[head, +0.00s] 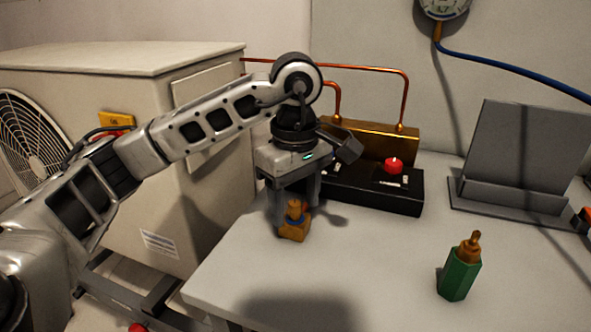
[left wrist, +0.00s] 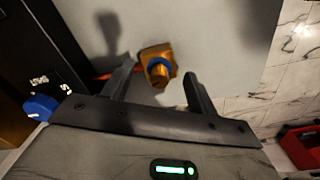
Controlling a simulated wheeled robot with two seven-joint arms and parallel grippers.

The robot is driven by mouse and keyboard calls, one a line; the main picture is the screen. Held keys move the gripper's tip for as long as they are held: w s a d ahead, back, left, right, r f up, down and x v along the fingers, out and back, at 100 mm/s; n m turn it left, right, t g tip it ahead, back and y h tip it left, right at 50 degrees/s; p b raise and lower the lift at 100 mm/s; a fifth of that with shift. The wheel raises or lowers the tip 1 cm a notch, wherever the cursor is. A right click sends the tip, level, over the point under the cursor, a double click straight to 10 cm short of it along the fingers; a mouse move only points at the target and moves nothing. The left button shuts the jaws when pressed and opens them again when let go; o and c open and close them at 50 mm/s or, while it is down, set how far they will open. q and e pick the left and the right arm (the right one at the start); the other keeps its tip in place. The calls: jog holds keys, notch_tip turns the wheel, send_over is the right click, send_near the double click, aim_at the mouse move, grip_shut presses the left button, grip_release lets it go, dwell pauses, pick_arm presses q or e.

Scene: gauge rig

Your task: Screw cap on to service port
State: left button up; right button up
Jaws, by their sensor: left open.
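A small brass fitting (head: 294,228) with a blue ring and a stem on top stands upright on the table. It also shows in the left wrist view (left wrist: 158,54), with its blue ring facing the camera. I cannot tell whether it is the service port, the cap, or both together. My left gripper (head: 297,200) points down above it, open, with one finger on each side. In the left wrist view its fingertips (left wrist: 158,75) are apart with a gap to the fitting. My right gripper is not in view.
A black manifold (head: 372,190) with a red knob (head: 393,166) stands behind the gripper; a blue knob (left wrist: 40,107) shows on it. A green bottle (head: 459,275) with a brass top is at front right. A grey stand (head: 527,145) is at the back right. The table's front middle is clear.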

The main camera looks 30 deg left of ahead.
pick_arm(q)
notch_tip(320, 180, up, 16)
jog(key=p, duration=0.6)
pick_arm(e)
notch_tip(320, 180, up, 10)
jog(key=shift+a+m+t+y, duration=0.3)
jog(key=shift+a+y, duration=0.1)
